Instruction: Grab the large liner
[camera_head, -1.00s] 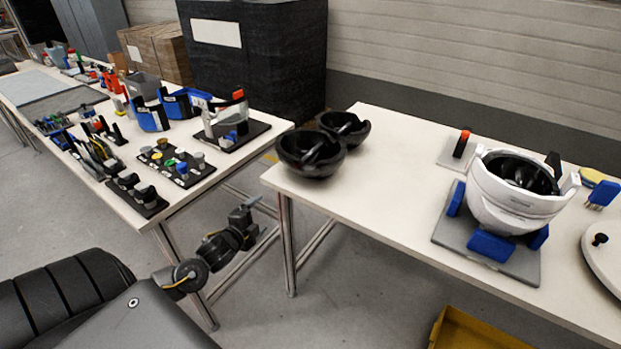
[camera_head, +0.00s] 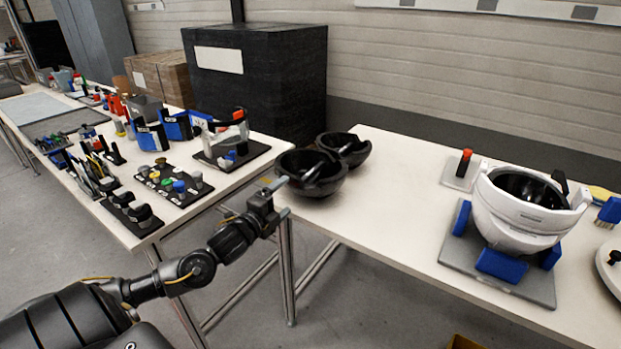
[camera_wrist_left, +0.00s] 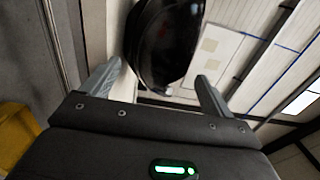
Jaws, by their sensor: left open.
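Two black bowl-shaped liners stand at the left end of the right table. The nearer one, the large liner (camera_head: 322,184), looks bigger; the smaller liner (camera_head: 352,150) is right behind it. My left gripper (camera_head: 279,184) is at the near left side of the large liner, close to its rim. In the left wrist view, the open fingers (camera_wrist_left: 159,72) have the black liner (camera_wrist_left: 163,35) ahead, between their tips. I cannot tell whether they touch it. My right gripper is not in view.
A white helmet shell (camera_head: 525,215) sits on a grey fixture with blue blocks (camera_head: 500,265) at the right. The left table holds knobs, blue visor parts (camera_head: 175,127) and tools. The right table's middle is clear. A gap separates the tables.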

